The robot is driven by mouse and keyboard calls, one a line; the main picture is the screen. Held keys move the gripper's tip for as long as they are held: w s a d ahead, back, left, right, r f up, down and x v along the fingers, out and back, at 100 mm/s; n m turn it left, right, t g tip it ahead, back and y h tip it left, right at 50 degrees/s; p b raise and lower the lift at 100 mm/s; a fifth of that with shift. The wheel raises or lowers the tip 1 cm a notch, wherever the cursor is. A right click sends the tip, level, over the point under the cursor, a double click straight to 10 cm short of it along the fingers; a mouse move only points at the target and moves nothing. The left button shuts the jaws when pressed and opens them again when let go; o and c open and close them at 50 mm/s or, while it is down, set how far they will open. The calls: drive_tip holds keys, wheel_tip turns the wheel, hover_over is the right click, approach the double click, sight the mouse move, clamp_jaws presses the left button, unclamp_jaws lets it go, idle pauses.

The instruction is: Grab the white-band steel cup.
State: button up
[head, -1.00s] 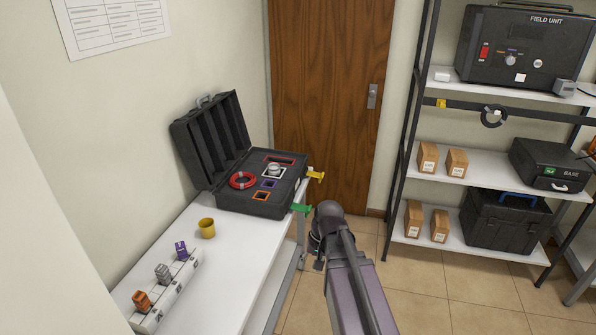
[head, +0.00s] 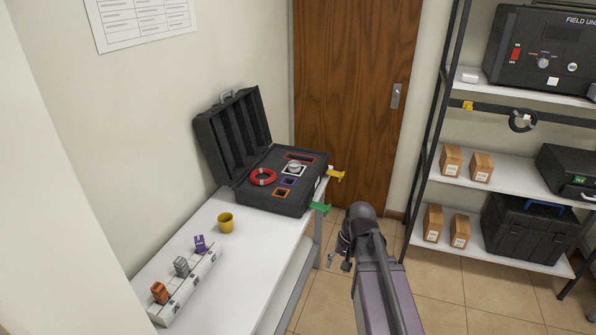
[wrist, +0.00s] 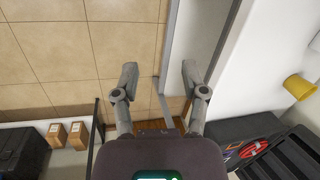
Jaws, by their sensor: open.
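A small steel cup (head: 294,167), round and pale on top, sits in the white-outlined slot of the open black case (head: 262,199) on the white table. Its band is too small to make out in the head view. My gripper (head: 340,260) is to the right of the table's edge, in front of the case and apart from it. In the wrist view my gripper (wrist: 160,77) is open, with nothing between its fingers. The case (wrist: 237,128) shows at lower right there, but I cannot make out the steel cup in it.
A yellow cup (head: 226,223) stands on the white table (head: 225,270), near a white rack (head: 190,285) with orange, grey and purple pieces. A red ring (head: 262,177) lies in the case. Green (head: 320,208) and yellow (head: 336,175) tabs stick out beside it. Shelving stands at right.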

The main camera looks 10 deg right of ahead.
idle(0.3)
drive_tip(key=s+a+r+n+h+p, duration=0.2)
drive_tip(key=s+a+r+n+p, duration=0.1)
drive_tip(key=p, duration=0.1)
drive_tip(key=shift+s+r+h, duration=0.35)
drive_tip(key=shift+h, duration=0.05)
drive_tip(key=shift+a, duration=0.1)
idle(0.4)
